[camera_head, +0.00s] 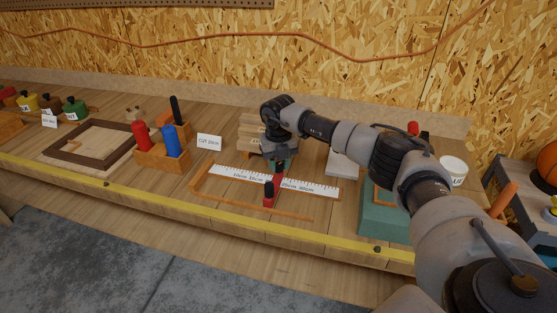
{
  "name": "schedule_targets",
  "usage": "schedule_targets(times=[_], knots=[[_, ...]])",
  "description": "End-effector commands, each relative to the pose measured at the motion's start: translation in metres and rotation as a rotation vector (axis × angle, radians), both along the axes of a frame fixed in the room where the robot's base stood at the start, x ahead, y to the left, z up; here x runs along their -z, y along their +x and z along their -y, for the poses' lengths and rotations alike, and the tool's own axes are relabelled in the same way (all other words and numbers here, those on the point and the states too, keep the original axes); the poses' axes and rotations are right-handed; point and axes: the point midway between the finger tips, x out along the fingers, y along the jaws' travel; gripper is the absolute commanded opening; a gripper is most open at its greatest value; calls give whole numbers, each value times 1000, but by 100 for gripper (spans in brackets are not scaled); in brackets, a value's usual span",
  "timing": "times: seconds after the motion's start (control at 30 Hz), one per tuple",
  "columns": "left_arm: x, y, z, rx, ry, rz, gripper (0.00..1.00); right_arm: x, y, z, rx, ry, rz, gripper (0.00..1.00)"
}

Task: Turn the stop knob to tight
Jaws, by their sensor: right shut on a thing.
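The red stop (278,183) sits across the white ruler (233,178) on the bench. A black knob (268,189) shows at its near side. I cannot read whether the knob is loose or tight. My right gripper (278,165) is at the far end of the stop, pointing down and shut on it. Its fingertips are small and partly hidden by the wrist. My left gripper is not in view.
A card reading "CUT 20cm" (209,142) stands behind the ruler. A green box (378,218) stands to the right under my arm. A yellow strip (210,207) edges the bench.

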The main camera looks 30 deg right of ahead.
Motion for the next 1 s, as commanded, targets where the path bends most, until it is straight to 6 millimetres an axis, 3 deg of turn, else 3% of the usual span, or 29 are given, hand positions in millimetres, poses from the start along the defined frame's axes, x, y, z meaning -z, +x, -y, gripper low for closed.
schedule_targets(times=[1.0], knots=[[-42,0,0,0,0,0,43,-4,1,1,898,0,6,6]])
